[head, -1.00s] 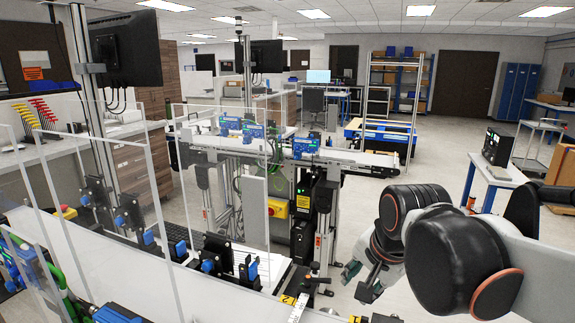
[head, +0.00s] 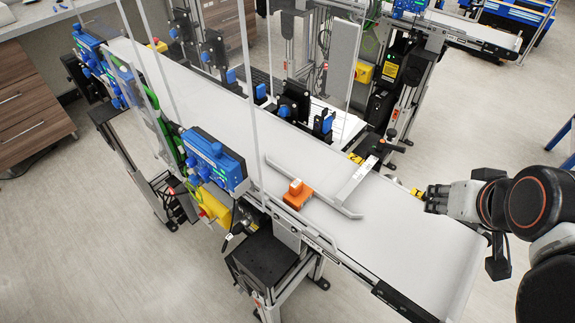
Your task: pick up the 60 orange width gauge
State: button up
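An orange block (head: 297,194), which looks like the orange width gauge, sits at the near edge of the white belt (head: 400,228), beside a grey guide rail. Any number on it is too small to read. My gripper (head: 428,199) is at the right, over or just beyond the far edge of the belt. It points left, well apart from the orange block. The fingers are small and dark here, and I cannot tell whether they are open.
Angled grey guide rails (head: 310,188) lie on the belt around the orange block. Clear upright panels and a blue sensor box (head: 215,160) stand left of it. Black and blue fixtures (head: 294,99) line the far edge. The belt's right end is clear.

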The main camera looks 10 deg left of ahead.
aim_at(298, 195)
jog(key=u, duration=1.1)
jog(key=k+l+z, duration=0.65)
jog(key=l, duration=0.15)
jog(key=i+j, duration=0.05)
